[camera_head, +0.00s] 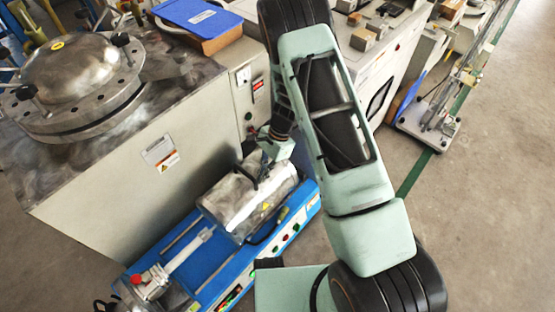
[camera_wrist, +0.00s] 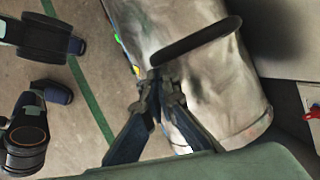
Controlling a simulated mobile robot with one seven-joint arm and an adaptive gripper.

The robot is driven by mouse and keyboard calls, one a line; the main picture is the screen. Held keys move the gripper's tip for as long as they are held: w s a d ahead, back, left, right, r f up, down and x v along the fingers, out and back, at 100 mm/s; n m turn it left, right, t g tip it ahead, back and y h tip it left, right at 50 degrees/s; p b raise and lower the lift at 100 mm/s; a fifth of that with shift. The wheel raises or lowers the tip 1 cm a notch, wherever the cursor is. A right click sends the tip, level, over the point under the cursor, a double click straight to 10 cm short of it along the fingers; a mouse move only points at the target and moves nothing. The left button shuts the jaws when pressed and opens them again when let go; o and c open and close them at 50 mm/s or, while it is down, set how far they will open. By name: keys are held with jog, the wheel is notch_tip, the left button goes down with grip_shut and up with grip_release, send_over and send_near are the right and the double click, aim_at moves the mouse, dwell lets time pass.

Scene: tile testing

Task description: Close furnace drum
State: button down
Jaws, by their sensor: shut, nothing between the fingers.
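The furnace drum (camera_head: 228,205) is a shiny silver cylinder on a blue base in the head view. It also fills the upper middle of the wrist view (camera_wrist: 195,75). A black bar handle (camera_wrist: 200,40) stands out from its side. My gripper (camera_wrist: 157,76) is shut and empty, with its fingertips at the near left end of the handle. I cannot tell whether they touch it. In the head view my gripper (camera_head: 262,168) is small and partly hidden by my wrist, over the upper part of the drum. Whether the drum is fully closed is not clear.
The blue base (camera_head: 215,262) carries coloured buttons along its front edge and a rod with a clamp at its left end. A large grey cabinet (camera_head: 110,200) with a round metal vessel (camera_head: 75,75) stands right behind. Free floor (camera_head: 490,210) lies to the right.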

send_over(223, 224)
jog(key=shift+s, duration=0.1)
dwell(0.3)
jog(key=w+d, duration=0.1)
jog(key=d, duration=0.1)
jog(key=w+d+r, duration=0.1)
jog(key=w+d, duration=0.1)
jog(key=shift+r, duration=0.2)
jog(key=p+v, duration=0.2)
jog(key=v, duration=0.6)
jog(key=shift+w+d+r+p, duration=0.2)
jog(key=shift+r+p, duration=0.1)
